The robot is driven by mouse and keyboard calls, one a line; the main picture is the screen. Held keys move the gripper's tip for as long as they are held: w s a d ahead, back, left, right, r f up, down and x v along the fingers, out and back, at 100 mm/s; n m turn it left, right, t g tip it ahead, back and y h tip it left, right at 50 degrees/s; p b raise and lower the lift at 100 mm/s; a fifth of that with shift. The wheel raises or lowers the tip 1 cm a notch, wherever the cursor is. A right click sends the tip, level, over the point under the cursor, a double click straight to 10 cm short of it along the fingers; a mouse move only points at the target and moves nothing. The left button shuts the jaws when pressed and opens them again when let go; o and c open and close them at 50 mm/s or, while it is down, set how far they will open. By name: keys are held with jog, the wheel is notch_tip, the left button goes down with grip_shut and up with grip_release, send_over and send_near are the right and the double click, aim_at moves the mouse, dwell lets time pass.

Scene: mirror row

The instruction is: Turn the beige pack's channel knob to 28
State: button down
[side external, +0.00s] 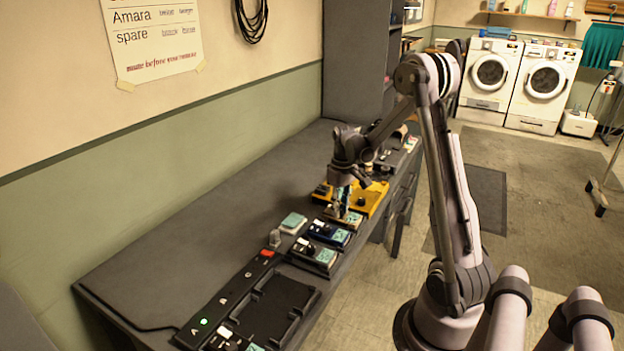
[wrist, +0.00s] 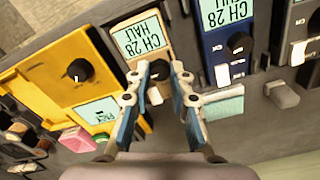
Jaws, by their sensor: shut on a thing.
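The beige pack (wrist: 149,37) is under my gripper in the wrist view, with a teal screen (wrist: 141,35) that reads CH 28 and a second line that looks like HALT. Its dark channel knob (wrist: 160,71) is between my fingertips and partly hidden. My gripper (wrist: 161,72) is shut on that knob, its fingers on either side. A small white part (wrist: 155,96) of the pack shows between the fingers. In the side external view my gripper (side external: 341,207) points down over the bench, and the arm and fingers cover part of the pack there.
A yellow pack (wrist: 62,75) with a black knob stands close on the left in the wrist view. A dark blue pack (wrist: 228,38), also showing CH 28, is close on the right, with another pack (wrist: 299,40) beyond. A long black tray (side external: 266,312) lies at the bench's near end.

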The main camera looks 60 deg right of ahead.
jog(key=shift+n, duration=0.8)
jog(key=c, duration=1.2)
grip_release()
jog(key=shift+o, duration=0.2)
notch_tip(320, 180, up, 12)
